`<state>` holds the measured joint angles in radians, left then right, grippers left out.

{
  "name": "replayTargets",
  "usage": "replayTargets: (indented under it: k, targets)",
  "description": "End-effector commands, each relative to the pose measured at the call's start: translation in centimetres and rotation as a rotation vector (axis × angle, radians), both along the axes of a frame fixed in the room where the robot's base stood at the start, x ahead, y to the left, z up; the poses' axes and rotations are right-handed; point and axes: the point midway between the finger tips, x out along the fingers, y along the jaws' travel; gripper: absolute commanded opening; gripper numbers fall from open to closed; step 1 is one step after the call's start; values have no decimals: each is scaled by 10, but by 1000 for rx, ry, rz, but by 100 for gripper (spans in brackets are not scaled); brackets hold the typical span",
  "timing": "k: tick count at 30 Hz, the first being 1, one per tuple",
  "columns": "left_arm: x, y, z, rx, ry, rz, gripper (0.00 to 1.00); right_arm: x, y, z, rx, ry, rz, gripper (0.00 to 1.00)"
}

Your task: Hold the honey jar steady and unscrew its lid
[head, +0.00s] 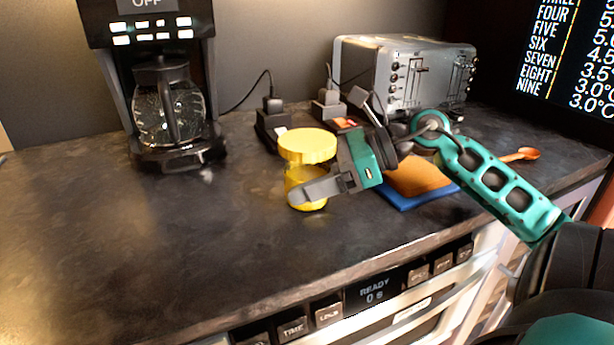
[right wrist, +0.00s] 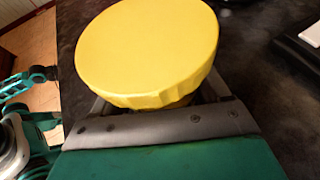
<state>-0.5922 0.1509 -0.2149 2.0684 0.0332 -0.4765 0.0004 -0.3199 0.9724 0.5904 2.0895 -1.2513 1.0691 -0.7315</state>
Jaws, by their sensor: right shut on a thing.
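The honey jar (head: 308,200) stands upright on the dark counter, its yellow body see-through, with a wide ribbed yellow lid (head: 307,146) on top. The lid also fills the upper middle of the right wrist view (right wrist: 147,50). My right gripper (head: 302,186) comes in from the right and is shut on the jar's body below the lid. One finger crosses the front of the jar; the other finger is hidden behind it in the head view. In the right wrist view the lid hides most of the jar's body.
A coffee maker (head: 168,95) stands at the back left and a grey toaster (head: 405,70) at the back right. Plugs (head: 270,122) and cords lie behind the jar. A blue board (head: 412,200) and an orange spoon (head: 521,155) lie right. The counter left of the jar is clear.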

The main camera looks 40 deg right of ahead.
Motion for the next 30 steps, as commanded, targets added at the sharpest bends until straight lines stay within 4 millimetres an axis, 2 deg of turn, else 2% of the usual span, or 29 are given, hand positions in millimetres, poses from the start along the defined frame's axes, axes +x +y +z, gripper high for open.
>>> replayTargets:
  k: [8,21,27,30]
  targets:
    - [0,0,7,0,0,0,100,0,0,32,-3,-7,1,37]
    - [0,0,23,0,1,0,100,0,0,140,-3,-8,0,37]
    - [0,0,28,0,0,0,100,0,0,175,-3,-5,-2,37]
    - [0,0,30,1,-2,1,100,0,0,187,-2,-5,0,37]
